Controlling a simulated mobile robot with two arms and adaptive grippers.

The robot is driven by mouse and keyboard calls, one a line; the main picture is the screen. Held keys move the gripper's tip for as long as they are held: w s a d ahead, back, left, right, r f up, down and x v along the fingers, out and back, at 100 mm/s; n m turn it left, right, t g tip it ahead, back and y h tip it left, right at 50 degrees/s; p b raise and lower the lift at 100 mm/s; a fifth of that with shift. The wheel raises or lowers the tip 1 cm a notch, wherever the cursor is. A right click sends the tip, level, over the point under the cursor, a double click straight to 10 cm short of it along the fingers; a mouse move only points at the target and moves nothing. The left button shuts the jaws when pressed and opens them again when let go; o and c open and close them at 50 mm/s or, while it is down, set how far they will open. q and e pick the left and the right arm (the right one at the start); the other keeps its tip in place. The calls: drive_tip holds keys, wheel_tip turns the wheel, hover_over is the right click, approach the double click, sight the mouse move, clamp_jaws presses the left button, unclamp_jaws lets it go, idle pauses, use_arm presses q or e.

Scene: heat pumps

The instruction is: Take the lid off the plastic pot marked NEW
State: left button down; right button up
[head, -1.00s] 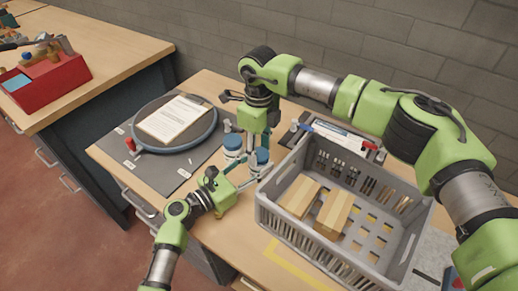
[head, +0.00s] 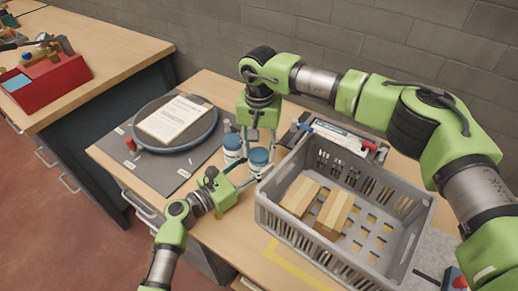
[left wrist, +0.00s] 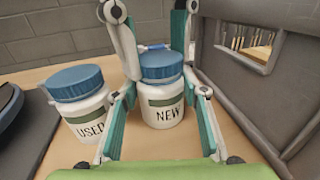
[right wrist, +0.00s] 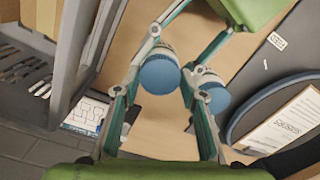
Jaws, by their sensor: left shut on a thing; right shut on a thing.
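The pot marked NEW (left wrist: 165,112) is white with a blue lid (left wrist: 160,67) and stands upright on the bench. The lid sits on the pot, with no gap that I can see. My left gripper (left wrist: 162,115) is shut around the pot's body from the side. My right gripper (head: 259,148) comes down from above, its fingers shut on the lid's sides. In the right wrist view the lid (right wrist: 160,75) shows between its fingers. The similar pot marked USED (left wrist: 90,115), also blue-lidded, stands close beside, partly behind a right finger.
A grey crate (head: 285,221) with two cardboard boxes stands close to the right of the pots. A round tray (head: 213,133) with a paper lies on a dark mat (head: 160,176) to the left. Bench in front of the pots is partly clear.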

sight(259, 154)
drive_tip(key=shift+r, duration=0.25)
idle(0.6)
drive_tip(key=shift+r, duration=0.9)
drive_tip(key=shift+r, duration=2)
use_arm(q)
drive_tip(key=c, duration=1.2)
unclamp_jaws()
